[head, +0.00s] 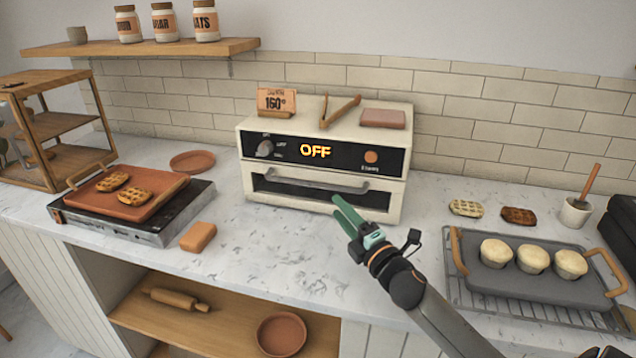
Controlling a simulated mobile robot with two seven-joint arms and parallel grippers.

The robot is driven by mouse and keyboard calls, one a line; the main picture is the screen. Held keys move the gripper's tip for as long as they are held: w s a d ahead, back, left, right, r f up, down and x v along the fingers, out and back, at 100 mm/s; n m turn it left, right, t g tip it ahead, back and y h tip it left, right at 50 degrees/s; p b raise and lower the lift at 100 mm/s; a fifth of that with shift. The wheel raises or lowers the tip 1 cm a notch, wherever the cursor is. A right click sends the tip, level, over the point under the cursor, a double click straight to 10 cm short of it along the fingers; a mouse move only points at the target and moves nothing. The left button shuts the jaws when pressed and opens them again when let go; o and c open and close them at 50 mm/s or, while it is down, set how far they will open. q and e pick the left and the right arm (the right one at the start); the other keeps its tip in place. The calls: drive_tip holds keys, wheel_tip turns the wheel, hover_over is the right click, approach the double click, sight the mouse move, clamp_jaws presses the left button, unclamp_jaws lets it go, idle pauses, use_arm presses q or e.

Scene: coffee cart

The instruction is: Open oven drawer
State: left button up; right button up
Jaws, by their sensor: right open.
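A cream countertop oven (398,166) stands against the tiled wall. Its black panel glows "OFF" (315,151). Below the panel is the front drawer (290,202), which looks closed, with a horizontal metal handle (315,183) across it. My right gripper (345,212) comes in from the lower right, with green fingers close to the right part of the drawer front, just below the handle's right end. It is open and holds nothing. Whether a finger touches the handle or drawer cannot be told. My left gripper is not in view.
A sign (276,101), wooden tongs (341,111) and a brown block (383,118) rest on the oven. A hot plate (150,232) with an orange tray stands left. A grey tray (520,282) with three muffins sits right on a rack. The counter before the oven is mostly clear.

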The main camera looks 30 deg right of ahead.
sight(320, 187)
drive_tip(key=w, duration=0.3)
drive_tip(key=w+r, duration=0.1)
drive_tip(key=w, duration=0.6)
drive_tip(key=shift+w+d+r+p, duration=0.2)
drive_tip(key=shift+d+p, duration=0.15)
drive_tip(key=shift+d, duration=0.05)
clamp_jaws()
idle(1.0)
